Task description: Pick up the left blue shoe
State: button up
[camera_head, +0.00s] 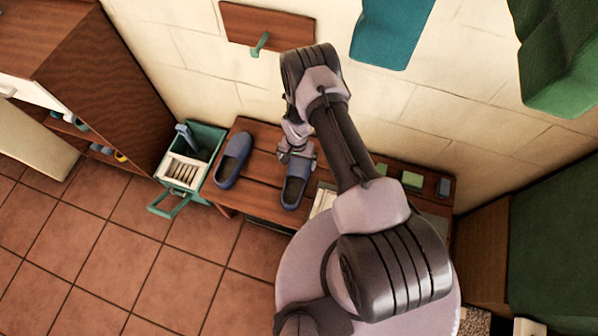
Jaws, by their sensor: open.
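Two blue shoes stand on a low brown wooden bench (262,148). The left blue shoe (231,160) is near the bench's left end, with nothing touching it that I can see. The right blue shoe (293,190) is to its right, with its toe end toward the front edge. My gripper (296,160) is open and sits at or just above the back end of the right blue shoe. I cannot tell whether it touches that shoe. My arm hides part of the bench to the right.
A green crate (205,142) with pale contents stands left of the bench. A wooden board with a green hook (259,45) is on the wall, beside a hanging teal towel (390,30). Green blocks (412,181) lie farther right. The tiled floor (120,240) in front is clear.

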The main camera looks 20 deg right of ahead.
aim_at(297, 170)
notch_tip(297, 170, down, 9)
jog(key=b, duration=0.3)
jog(key=shift+s+f+b, duration=0.1)
jog(key=shift+f+b, duration=0.05)
jog(key=shift+b, duration=0.25)
jog(key=shift+c, duration=0.2)
jog(key=shift+r, duration=0.2)
jog(key=c, duration=1.5)
